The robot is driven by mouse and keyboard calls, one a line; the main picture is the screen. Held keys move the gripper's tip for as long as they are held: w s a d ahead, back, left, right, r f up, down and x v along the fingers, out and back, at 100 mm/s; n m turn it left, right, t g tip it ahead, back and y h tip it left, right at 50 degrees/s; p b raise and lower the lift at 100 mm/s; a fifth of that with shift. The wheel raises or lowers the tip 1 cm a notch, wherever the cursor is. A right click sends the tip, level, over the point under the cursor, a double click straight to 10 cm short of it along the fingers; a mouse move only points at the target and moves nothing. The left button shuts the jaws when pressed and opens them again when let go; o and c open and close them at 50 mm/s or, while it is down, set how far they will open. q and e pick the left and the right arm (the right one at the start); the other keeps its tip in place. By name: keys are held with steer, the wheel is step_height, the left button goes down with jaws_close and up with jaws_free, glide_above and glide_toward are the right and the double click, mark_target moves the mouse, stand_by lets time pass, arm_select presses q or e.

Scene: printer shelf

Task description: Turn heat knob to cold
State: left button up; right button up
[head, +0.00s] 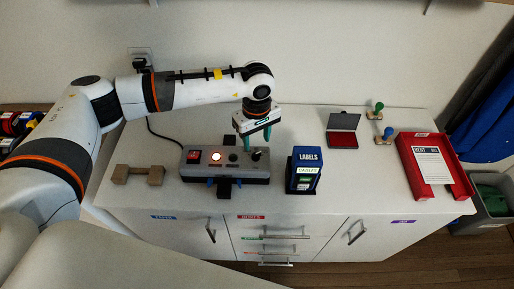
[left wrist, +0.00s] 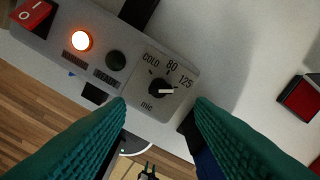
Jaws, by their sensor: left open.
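The heat knob (left wrist: 160,89) is a small black dial on a grey plate marked COLD, 80, 125 and mic. Its white pointer is turned to the right in the left wrist view, on the 125 side and away from COLD. In the head view the knob (head: 257,155) is at the right end of the grey control box (head: 225,176). My left gripper (head: 255,144) is over that end of the box, pointing down. Its teal fingers are open, and in the left wrist view the fingertips (left wrist: 160,101) show on either side of the knob, apart from it.
The box also has a red switch (left wrist: 33,12), a lit lamp (left wrist: 80,41) and a dark button (left wrist: 116,60). A blue LABELS box (head: 305,168) stands close to its right. A brown wooden piece (head: 137,174) lies left. A red tray (head: 430,170) is farther right.

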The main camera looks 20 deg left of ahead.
mark_target(257, 154)
arm_select(q)
step_height(257, 154, down, 7)
steer(key=shift+r+p, duration=0.2)
steer(key=shift+p, duration=0.6)
steer(key=c, duration=1)
